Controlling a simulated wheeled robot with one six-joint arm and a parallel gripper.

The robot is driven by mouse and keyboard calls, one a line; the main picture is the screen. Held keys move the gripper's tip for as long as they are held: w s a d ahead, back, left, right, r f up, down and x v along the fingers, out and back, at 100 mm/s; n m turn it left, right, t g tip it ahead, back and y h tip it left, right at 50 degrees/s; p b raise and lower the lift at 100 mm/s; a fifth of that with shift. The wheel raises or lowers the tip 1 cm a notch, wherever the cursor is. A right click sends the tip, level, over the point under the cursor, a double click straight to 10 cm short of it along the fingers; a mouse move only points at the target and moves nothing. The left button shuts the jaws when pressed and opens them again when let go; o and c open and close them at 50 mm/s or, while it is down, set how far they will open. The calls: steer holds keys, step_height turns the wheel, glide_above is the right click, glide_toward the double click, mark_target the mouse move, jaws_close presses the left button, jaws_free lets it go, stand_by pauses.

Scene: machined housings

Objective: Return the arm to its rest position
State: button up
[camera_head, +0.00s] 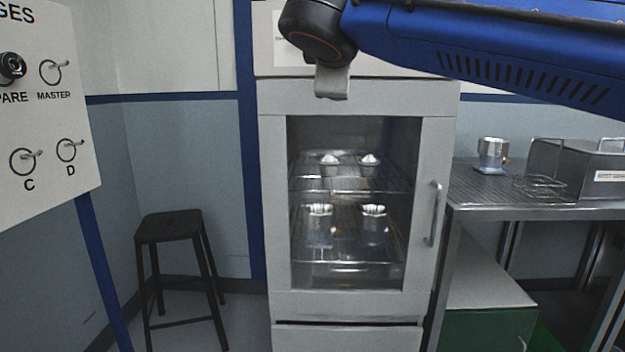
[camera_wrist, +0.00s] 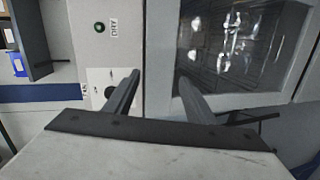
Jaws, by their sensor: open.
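My blue arm (camera_head: 480,50) reaches in from the upper right in the head view, with its dark wrist joint in front of the top of a grey cabinet (camera_head: 272,200). My gripper (camera_wrist: 158,82) shows in the wrist view as two dark fingers spread apart with nothing between them. They point toward the cabinet front, which carries a green light (camera_wrist: 99,27) and a dial panel. I cannot tell the gap between the fingertips and the cabinet. In the head view the fingers cannot be made out.
The cabinet's glass door (camera_head: 428,150) is shut, with several metal housings on racks behind it. A black stool (camera_head: 172,222) stands at left. A steel table (camera_head: 490,187) at right holds a metal cup (camera_head: 492,152), a wire rack (camera_head: 540,187) and a grey box (camera_head: 575,165). A gauge board (camera_head: 45,110) is at far left.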

steer(key=s+d+f+m+g+h, duration=0.1)
steer(key=s+d+f+m+g, duration=0.2)
steer(key=d+f, duration=0.85)
steer(key=s+d+f+m+g, duration=0.35)
steer(key=d+f, duration=0.45)
steer(key=f, duration=0.6)
steer(key=s+d+f+m+g+y, duration=0.1)
steer(key=s+f+m, duration=0.3)
steer(key=s+f, duration=0.4)
steer(key=s+d+f+m+g+y, duration=0.2)
steer(key=s+f+m, duration=0.3)
steer(key=s+f, duration=0.4)
step_height(320, 180, down, 7)
steer(key=shift+d+r+g, duration=0.1)
steer(key=shift+d+g, duration=0.45)
steer(key=shift+d, duration=0.35)
steer(key=shift+c, duration=0.6)
